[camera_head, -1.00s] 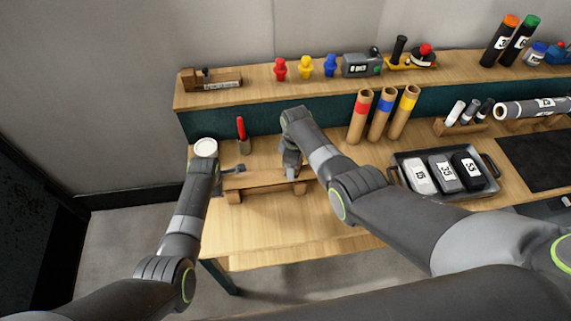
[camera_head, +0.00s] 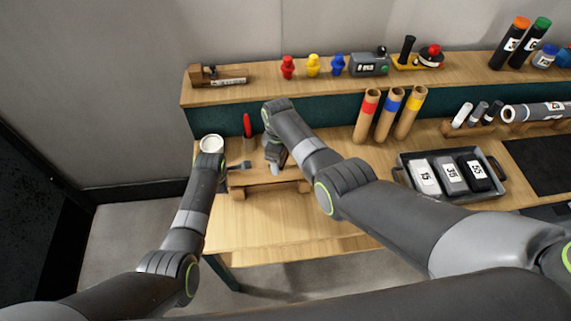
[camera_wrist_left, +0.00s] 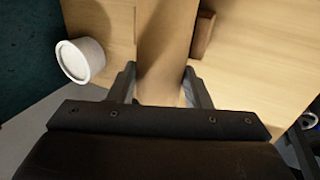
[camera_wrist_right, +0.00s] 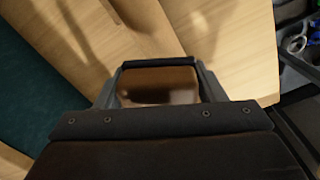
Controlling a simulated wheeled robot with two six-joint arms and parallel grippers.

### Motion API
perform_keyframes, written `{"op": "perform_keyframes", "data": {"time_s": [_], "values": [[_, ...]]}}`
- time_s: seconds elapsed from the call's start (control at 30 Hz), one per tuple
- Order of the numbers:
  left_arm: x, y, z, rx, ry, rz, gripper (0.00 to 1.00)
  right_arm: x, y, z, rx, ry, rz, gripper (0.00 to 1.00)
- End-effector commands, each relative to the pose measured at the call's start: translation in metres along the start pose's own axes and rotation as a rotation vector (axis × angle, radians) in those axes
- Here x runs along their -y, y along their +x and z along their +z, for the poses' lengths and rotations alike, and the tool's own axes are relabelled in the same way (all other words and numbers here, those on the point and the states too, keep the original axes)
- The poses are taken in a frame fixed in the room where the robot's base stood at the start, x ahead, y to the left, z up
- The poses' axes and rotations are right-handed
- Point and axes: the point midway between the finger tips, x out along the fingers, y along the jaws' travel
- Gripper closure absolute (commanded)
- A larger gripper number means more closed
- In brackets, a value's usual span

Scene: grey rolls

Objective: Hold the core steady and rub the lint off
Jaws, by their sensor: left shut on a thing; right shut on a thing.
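The core, a brown cardboard tube (camera_head: 290,175), lies level across a low wooden stand (camera_head: 237,193) at the left of the bench. My left gripper (camera_head: 232,166) is shut on the core's left end. The left wrist view shows the tube (camera_wrist_left: 168,45) between its fingers (camera_wrist_left: 160,85). My right gripper (camera_head: 274,168) is over the middle of the core, pointing down. In the right wrist view its fingers (camera_wrist_right: 158,68) are shut on a brown block-like pad (camera_wrist_right: 158,88). I cannot tell whether the pad touches the core. No lint can be made out.
A white tub (camera_head: 211,143) and a red-handled tool (camera_head: 247,125) in a small holder stand just behind. The bench front is clear.

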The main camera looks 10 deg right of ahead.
Motion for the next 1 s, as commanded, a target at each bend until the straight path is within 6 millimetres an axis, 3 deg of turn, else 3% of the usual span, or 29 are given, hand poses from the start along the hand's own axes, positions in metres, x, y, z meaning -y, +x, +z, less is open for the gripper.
{"op": "perform_keyframes", "data": {"time_s": [0.6, 1.0], "values": [[0.000, 0.000, -0.001, -0.001, -0.001, 0.000, 0.80, 0.002, -0.049, 0.004, 0.005, 0.003, -0.006, 0.73], [0.000, 0.000, -0.001, 0.000, -0.001, 0.000, 0.80, 0.002, -0.054, 0.005, 0.006, 0.003, -0.007, 0.73]]}}
